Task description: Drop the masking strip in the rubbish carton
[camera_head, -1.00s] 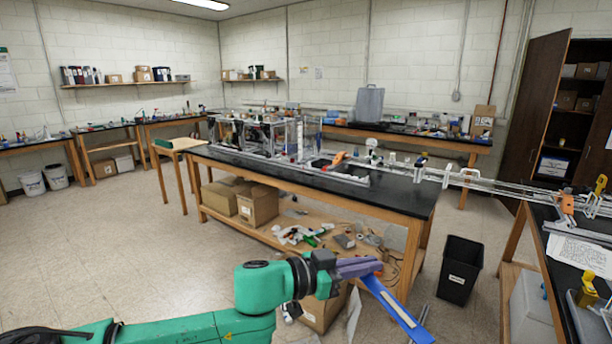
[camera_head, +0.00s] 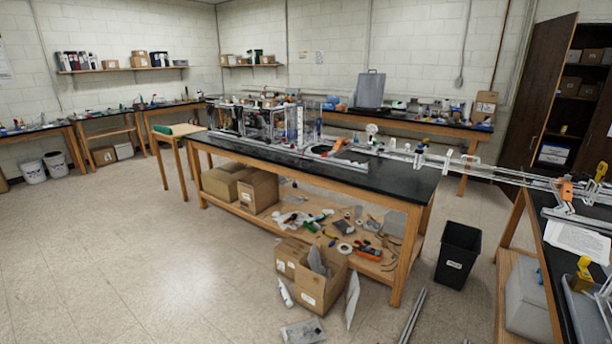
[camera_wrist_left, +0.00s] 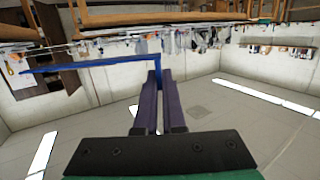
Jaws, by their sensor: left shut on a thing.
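In the left wrist view, my left gripper (camera_wrist_left: 159,78) has its two purple fingers shut on the masking strip (camera_wrist_left: 95,64). The strip is long and blue, bends at the fingertips and runs out to the left. My left gripper is out of the head view, so its place relative to the cartons cannot be told. An open cardboard carton (camera_head: 312,292) with grey pieces sticking out stands on the floor in front of the bench. A smaller carton (camera_head: 288,262) stands against it. I cannot read which one is the rubbish carton. My right gripper is not in view.
A black bin (camera_head: 459,257) with a white label stands right of the bench (camera_head: 400,186). The bench's lower shelf holds cardboard boxes (camera_head: 257,193) and loose tools. A grey piece (camera_head: 303,332) and long bars (camera_head: 412,318) lie on the floor.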

